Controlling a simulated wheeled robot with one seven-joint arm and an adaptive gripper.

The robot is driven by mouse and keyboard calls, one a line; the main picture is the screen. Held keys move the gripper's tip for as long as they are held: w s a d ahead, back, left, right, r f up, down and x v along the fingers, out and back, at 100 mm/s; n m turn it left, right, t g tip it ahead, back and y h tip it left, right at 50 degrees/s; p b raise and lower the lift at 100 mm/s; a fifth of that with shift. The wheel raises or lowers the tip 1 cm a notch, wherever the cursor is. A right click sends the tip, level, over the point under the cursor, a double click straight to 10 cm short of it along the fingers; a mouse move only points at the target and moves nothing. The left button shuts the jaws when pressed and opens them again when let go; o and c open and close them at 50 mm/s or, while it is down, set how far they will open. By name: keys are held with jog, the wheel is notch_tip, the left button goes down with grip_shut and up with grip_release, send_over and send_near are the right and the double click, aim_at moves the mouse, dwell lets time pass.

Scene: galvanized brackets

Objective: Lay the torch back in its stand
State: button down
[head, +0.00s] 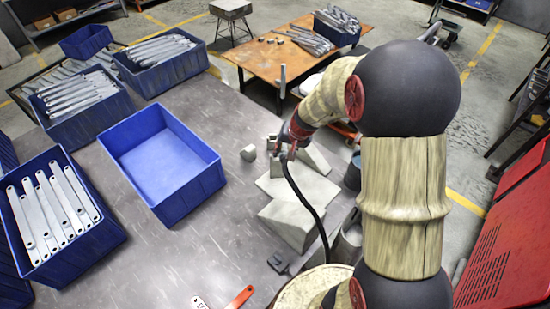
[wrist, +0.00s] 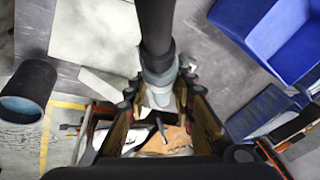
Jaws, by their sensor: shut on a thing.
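The torch is shut in my gripper (wrist: 160,100); its dark shaft (wrist: 155,25) and grey collar (wrist: 159,72) show between the fingers in the wrist view. In the head view my gripper (head: 284,152) is small and partly hidden, above the far side of pale grey angled blocks. A black hose (head: 303,200) curves down from it across the blocks. These blocks on a pale plate (head: 312,188) look like the stand, though I cannot be sure. A pale flat surface (wrist: 95,35) shows beside the torch in the wrist view. Contact between torch and stand cannot be told.
An empty blue bin (head: 190,190) stands left of the blocks. Blue bins of metal brackets (head: 35,262) stand farther left. A small grey cylinder (head: 248,153) lies near the blocks. A dark round container (head: 353,172) stands to their right. An orange-topped table (head: 265,62) is behind.

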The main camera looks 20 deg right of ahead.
jog(key=shift+d+f+n+t+b, duration=0.1)
jog(key=shift+f+n+t+b, duration=0.25)
jog(key=shift+f, duration=0.6)
jog(key=shift+d+f+n+t+b, duration=0.15)
jog(key=shift+f+b, duration=0.4)
jog(key=shift+f, duration=0.35)
jog(key=shift+a, duration=0.1)
jog(key=w+f, duration=0.1)
jog(key=w, duration=0.1)
jog(key=w+d+f, duration=0.1)
jog(key=w, duration=0.2)
jog(key=w+d+f, duration=0.1)
jog(key=w, duration=0.2)
jog(key=shift+w+f, duration=0.1)
jog(key=shift+f, duration=0.3)
jog(key=d+b+x, duration=0.1)
jog(key=d+x, duration=0.1)
jog(key=x, duration=0.8)
jog(key=shift+w, duration=0.35)
jog(key=shift+f+b, duration=0.15)
jog(key=shift+b, duration=0.3)
jog(key=c, duration=2)
grip_release()
jog(key=shift+f, duration=0.1)
jog(key=o, duration=0.4)
